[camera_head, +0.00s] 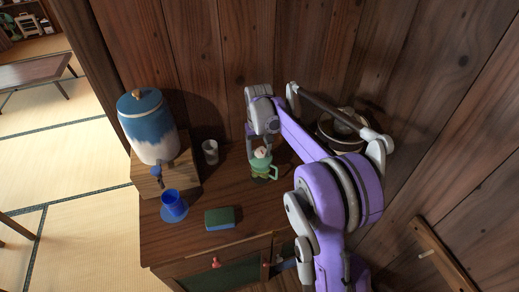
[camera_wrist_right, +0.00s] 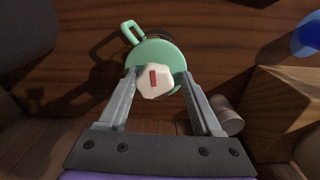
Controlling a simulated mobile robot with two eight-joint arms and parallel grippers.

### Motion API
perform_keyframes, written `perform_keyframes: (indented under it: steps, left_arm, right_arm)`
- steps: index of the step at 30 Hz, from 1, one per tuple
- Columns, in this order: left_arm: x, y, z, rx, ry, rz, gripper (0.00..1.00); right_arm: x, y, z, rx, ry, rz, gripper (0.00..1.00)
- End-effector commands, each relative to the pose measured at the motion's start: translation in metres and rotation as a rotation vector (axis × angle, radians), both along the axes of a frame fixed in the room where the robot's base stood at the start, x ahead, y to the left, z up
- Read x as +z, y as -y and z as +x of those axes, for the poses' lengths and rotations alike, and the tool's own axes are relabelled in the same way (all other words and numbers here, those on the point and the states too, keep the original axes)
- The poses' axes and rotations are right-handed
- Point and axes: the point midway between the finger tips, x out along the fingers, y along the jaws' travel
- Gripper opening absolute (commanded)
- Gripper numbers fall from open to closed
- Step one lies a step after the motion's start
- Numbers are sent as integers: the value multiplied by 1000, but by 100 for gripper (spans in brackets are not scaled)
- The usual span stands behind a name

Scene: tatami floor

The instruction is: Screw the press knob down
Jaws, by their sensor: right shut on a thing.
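The press (camera_head: 263,170) is a green pot with a side handle, standing upright on the wooden cabinet top. Its pale faceted knob (camera_head: 262,153) sits on top of it. In the right wrist view the knob (camera_wrist_right: 154,81) shows a red mark above the round green lid (camera_wrist_right: 158,55). My right gripper (camera_head: 256,146) comes down over the press from behind. Its two fingers (camera_wrist_right: 158,80) are on either side of the knob and shut on it. My left gripper is not in view.
A blue-and-white dispenser (camera_head: 154,128) stands on a wooden box (camera_head: 148,178) at left. A grey cup (camera_head: 210,152), a blue cup (camera_head: 172,202) on a blue saucer (camera_head: 174,216) and a green-and-blue sponge (camera_head: 220,218) are nearby. A round pot (camera_head: 326,132) stands behind my arm.

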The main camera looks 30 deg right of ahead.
Motion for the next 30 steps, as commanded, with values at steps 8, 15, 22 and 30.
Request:
perform_keyframes:
  steps: [8,15,22,30]
  left_arm:
    - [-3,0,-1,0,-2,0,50]
    - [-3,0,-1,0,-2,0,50]
    - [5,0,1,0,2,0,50]
    - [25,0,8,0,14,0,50]
  right_arm:
    - [-9,2,0,-114,0,-3,35]
    - [-9,2,-1,-113,-1,-3,80]
    - [2,2,-1,-112,-1,-4,80]
    - [33,1,0,-109,1,-1,80]
